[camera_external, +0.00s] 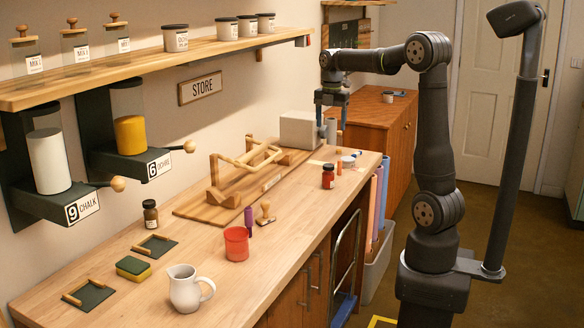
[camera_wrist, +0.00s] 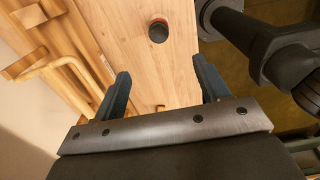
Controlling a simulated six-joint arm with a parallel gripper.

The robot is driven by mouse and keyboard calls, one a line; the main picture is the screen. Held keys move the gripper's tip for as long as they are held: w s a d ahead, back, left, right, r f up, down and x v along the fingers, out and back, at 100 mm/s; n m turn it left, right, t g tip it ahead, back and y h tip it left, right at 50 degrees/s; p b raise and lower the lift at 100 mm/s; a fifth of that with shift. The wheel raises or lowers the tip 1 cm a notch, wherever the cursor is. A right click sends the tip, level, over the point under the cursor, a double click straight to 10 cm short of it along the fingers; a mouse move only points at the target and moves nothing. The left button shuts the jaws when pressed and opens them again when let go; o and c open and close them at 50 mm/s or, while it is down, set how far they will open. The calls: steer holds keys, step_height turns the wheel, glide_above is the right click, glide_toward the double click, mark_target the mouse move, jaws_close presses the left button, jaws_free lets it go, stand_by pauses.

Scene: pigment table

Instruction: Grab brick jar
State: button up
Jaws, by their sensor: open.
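A small jar with a dark lid and reddish-brown body (camera_external: 328,176), which looks like the brick jar, stands upright on the bench toward its far end. I cannot read its label. In the wrist view a round dark-topped jar with a red edge (camera_wrist: 158,31) shows from above, beyond the fingertips and roughly between their lines. My gripper (camera_external: 331,118) is high over the far end of the bench, beyond the jar and apart from it. In the wrist view my gripper (camera_wrist: 160,70) has its two fingers wide apart, with nothing between them.
A wooden rack on a board (camera_external: 240,180) lies along the wall side. A red cup (camera_external: 236,243), a white pitcher (camera_external: 188,288) and a dark brown jar (camera_external: 151,216) stand nearer. A grey block (camera_external: 298,130) is at the back. The bench edge (camera_external: 340,208) is close to the reddish jar.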

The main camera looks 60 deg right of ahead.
steer(key=m, duration=0.2)
glide_toward(329, 165)
steer(key=f, duration=0.7)
steer(key=shift+w+a, duration=0.15)
steer(key=shift+a, duration=0.15)
steer(key=shift+d+f, duration=0.1)
steer(key=shift+f, duration=2.55)
steer(key=c, duration=1.1)
steer(key=shift+r, duration=0.1)
